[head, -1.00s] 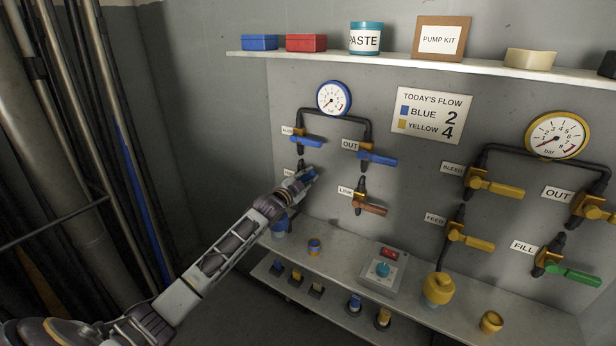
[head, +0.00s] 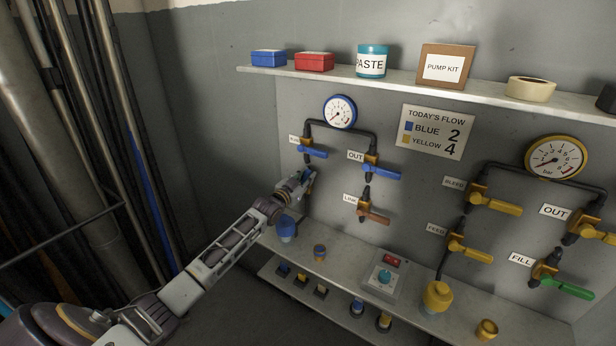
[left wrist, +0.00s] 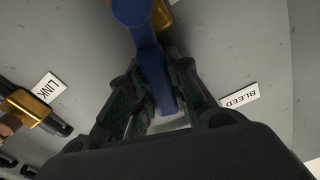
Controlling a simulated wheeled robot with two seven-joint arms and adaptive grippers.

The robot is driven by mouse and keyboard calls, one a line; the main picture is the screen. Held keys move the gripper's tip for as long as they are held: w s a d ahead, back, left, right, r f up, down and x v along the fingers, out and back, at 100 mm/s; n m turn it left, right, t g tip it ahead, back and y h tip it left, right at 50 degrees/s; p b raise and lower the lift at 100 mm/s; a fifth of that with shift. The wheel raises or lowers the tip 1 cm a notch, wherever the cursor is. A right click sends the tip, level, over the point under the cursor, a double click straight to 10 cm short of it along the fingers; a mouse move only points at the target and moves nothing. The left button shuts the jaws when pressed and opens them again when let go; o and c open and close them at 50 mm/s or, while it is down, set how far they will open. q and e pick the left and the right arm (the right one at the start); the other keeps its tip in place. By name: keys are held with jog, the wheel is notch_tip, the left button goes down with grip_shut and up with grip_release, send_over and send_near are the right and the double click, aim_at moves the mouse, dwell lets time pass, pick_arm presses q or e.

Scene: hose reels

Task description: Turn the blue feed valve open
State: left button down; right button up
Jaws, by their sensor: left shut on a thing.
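The blue feed valve is mostly hidden behind my left gripper in the head view. In the left wrist view its blue handle (left wrist: 152,70) runs down from a brass body at the top edge and lies between the fingers. My left gripper (head: 306,174) is shut on that handle near its free end; its fingers also show in the left wrist view (left wrist: 155,103). The blue bleed valve (head: 314,151) is just above the gripper, and the copper-coloured link valve (head: 374,216) is to its right. My right gripper is not in view.
The blue OUT valve (head: 381,171) and blue-rimmed gauge (head: 340,112) are close by. Yellow valves (head: 494,203) and a green-handled one fill the right side. A lower shelf (head: 340,262) carries a blue cup (head: 287,228), a control box (head: 384,279) and caps. Vertical pipes stand left.

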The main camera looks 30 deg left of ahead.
pick_arm(q)
jog(key=shift+a+n+p, duration=0.3)
jog(key=shift+a+n, duration=0.25)
jog(key=shift+n, duration=0.15)
jog(key=shift+a+n, duration=0.45)
jog(key=shift+n, duration=0.55)
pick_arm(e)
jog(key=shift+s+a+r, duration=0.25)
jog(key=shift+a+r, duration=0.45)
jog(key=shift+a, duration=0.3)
pick_arm(q)
jog(key=c, duration=1.3)
grip_release()
jog(key=shift+w, duration=0.1)
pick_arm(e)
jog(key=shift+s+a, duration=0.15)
pick_arm(q)
jog(key=shift+r, duration=0.1)
jog(key=shift+s+a, duration=0.15)
jog(key=shift+s, duration=1.85)
jog(key=shift+s+a, duration=0.2)
jog(key=shift+s, duration=1.8)
jog(key=shift+s+a, duration=0.15)
jog(key=shift+s, duration=1.85)
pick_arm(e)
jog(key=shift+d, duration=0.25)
